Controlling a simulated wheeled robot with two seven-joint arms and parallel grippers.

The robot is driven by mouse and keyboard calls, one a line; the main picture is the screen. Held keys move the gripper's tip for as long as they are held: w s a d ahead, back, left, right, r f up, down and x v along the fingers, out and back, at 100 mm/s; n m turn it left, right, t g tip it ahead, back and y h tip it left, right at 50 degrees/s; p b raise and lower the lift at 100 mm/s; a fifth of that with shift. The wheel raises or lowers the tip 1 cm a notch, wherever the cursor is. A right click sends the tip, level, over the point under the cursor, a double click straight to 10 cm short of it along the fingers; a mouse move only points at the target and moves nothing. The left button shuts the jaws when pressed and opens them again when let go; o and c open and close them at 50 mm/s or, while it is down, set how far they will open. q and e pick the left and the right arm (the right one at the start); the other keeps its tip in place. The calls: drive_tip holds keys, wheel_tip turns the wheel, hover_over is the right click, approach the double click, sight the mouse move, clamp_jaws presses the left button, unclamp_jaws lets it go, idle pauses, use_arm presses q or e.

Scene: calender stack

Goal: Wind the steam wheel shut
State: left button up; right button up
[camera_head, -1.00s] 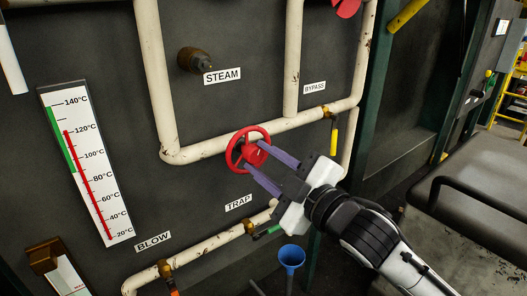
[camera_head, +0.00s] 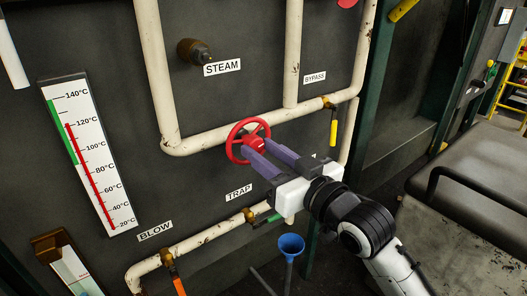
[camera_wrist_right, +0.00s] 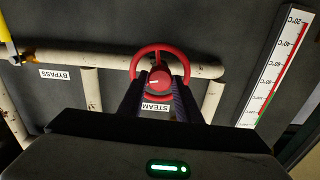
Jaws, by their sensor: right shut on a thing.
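The red wheel (camera_head: 235,134) is mounted on the cream pipe (camera_head: 200,142) below the STEAM label (camera_head: 222,67). My right gripper (camera_head: 254,152) reaches it from the lower right, its purple fingers shut on the wheel's middle. In the right wrist view, the wheel's rim (camera_wrist_right: 160,49) and round hub (camera_wrist_right: 160,79) show ahead of the gripper (camera_wrist_right: 160,98), with a finger at each side. The fingers hide part of the rim. A brass stem (camera_head: 195,52) juts from the panel beside the STEAM label. My left gripper is not in view.
A thermometer (camera_head: 92,160) at left has its red column near 120°C, beside a green band. Yellow (camera_head: 334,127), green (camera_head: 268,221) and orange (camera_head: 179,285) handles sit on pipes. A blue funnel (camera_head: 291,244) stands below; a grey bench (camera_head: 480,170) is at right.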

drive_tip(key=shift+m, duration=1.2)
drive_tip(key=o, duration=1)
drive_tip(key=shift+o, duration=0.2)
drive_tip(key=shift+s+d, duration=0.2)
drive_tip(key=b+v, duration=0.1)
drive_tip(key=v, duration=0.8)
drive_tip(key=shift+s+d, duration=0.2)
drive_tip(key=shift+s, duration=0.15)
